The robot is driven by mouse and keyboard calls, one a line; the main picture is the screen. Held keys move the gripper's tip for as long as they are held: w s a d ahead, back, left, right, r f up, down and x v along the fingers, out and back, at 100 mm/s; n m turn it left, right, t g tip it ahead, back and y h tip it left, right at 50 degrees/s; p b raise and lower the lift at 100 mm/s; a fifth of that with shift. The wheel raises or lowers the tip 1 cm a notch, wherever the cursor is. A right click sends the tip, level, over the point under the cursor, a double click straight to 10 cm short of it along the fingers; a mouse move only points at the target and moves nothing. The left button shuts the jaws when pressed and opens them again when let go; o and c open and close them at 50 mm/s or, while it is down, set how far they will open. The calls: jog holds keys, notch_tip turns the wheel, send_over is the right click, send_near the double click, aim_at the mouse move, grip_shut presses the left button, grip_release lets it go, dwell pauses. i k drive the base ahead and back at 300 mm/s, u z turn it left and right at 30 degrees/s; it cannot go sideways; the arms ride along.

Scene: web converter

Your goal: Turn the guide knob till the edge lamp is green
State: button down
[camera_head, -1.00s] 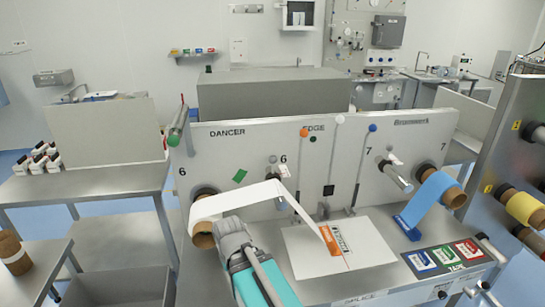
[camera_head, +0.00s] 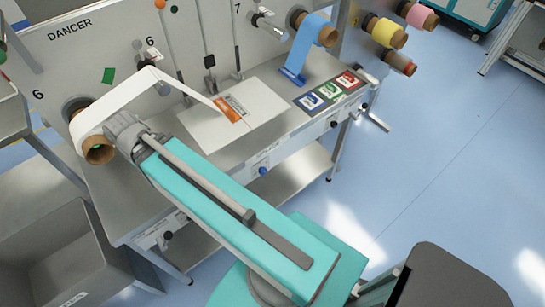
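A small dark green round spot (camera_head: 174,9), possibly the edge lamp, shows at the top of the grey machine panel; I cannot tell whether it is lit. The EDGE lettering is out of view. A blue knob (camera_head: 263,171) and a black knob (camera_head: 334,124) sit on the front edge of the machine table; I cannot tell which, if either, is the guide knob. My teal arm crosses the picture to a grey joint beside the white web roll. My gripper is not visible.
The white web (camera_head: 145,88) runs from its roll (camera_head: 98,148) to a white plate (camera_head: 262,105) with an orange label. A blue roll (camera_head: 315,35) stands right of it. A crank handle (camera_head: 373,118) sticks out at the table's right end. A grey bin (camera_head: 60,270) is lower left. The right floor is open.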

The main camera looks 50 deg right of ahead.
aim_at(262, 171)
jog(key=z, duration=1.35)
jog(key=i, duration=0.1)
jog(key=z, duration=0.15)
